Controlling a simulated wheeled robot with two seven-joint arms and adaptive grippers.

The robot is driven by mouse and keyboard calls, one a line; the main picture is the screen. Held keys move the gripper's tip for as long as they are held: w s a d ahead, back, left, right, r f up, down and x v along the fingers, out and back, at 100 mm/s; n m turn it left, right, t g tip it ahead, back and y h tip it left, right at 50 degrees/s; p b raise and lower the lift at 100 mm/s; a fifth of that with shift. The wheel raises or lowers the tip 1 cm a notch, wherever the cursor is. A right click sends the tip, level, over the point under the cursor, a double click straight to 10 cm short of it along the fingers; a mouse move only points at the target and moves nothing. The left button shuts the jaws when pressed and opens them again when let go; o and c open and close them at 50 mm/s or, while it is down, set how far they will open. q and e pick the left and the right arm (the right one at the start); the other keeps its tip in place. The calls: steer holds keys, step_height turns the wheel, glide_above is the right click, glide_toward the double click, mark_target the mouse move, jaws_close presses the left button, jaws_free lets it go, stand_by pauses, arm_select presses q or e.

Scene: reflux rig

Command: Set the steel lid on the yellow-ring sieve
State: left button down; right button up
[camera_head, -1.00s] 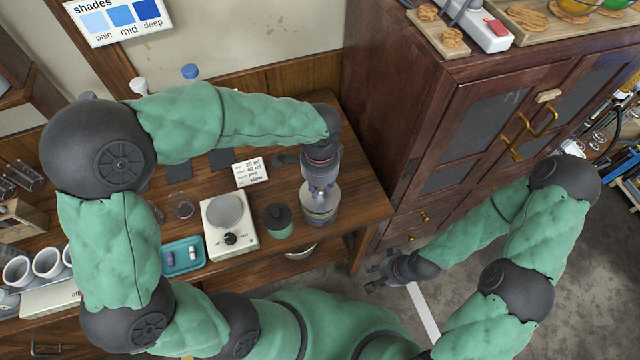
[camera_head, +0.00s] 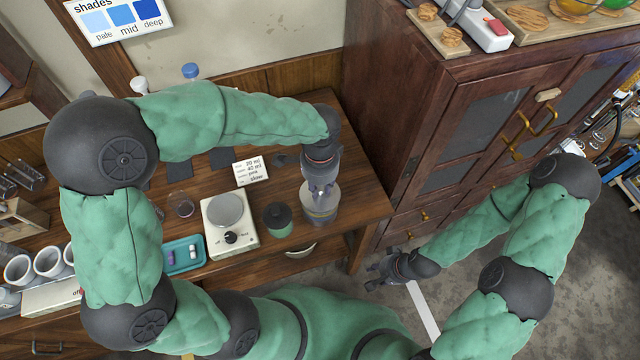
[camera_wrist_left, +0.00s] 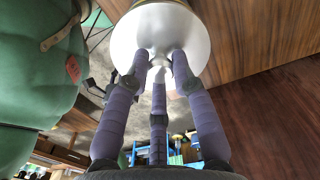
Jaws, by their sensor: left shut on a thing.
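The steel lid (camera_wrist_left: 145,32) is a pale shiny disc with a small knob, large in the left wrist view. My left gripper (camera_head: 319,191) is shut on the lid's knob, and its three fingers (camera_wrist_left: 160,58) close around it. The yellow-ring sieve (camera_head: 321,215) is a grey cylinder near the right end of the bench, directly under my left gripper. A yellow edge shows just past the lid in the wrist view. Whether the lid touches the rim all round is hidden. My right gripper (camera_head: 376,272) is empty, fingers spread, off the bench's front right.
Further left are a white scale (camera_head: 229,226) and a teal tray (camera_head: 184,255). A written card (camera_head: 250,171) is behind. A tall wooden cabinet (camera_head: 440,120) stands to the right.

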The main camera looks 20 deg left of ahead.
mark_target(320, 188)
arm_select(q)
steer(key=shift+f, duration=0.5)
steer(key=c, duration=1)
jaws_free()
steer(key=shift+o, duration=0.2)
step_height(320, 188, up, 9)
steer(key=p, duration=0.7)
steer(key=shift+r, duration=0.1)
